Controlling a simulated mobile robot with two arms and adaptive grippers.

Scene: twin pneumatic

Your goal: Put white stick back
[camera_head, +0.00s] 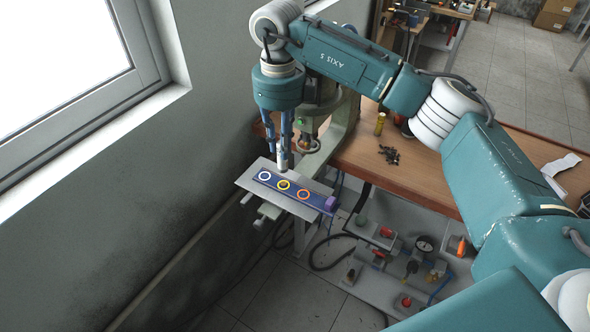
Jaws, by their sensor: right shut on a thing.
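My right gripper (281,146) points down at the end of the teal arm and is shut on the white stick (283,161). The stick hangs upright, its upper part hidden between the blue fingers. Its lower end shows just behind a blue strip (294,189) with a white ring (265,175), a yellow ring (283,184) and an orange ring (304,194). I cannot tell whether the stick touches the strip or the plate. The strip lies on a flat grey metal plate (247,184). My left gripper is not in view.
A green-grey machine (345,115) stands close behind the gripper, beside a wooden bench (390,172) with small black parts (389,154) and a yellow cylinder (380,123). A wall with a window is on the left. Pneumatic parts sit on a lower panel (350,268).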

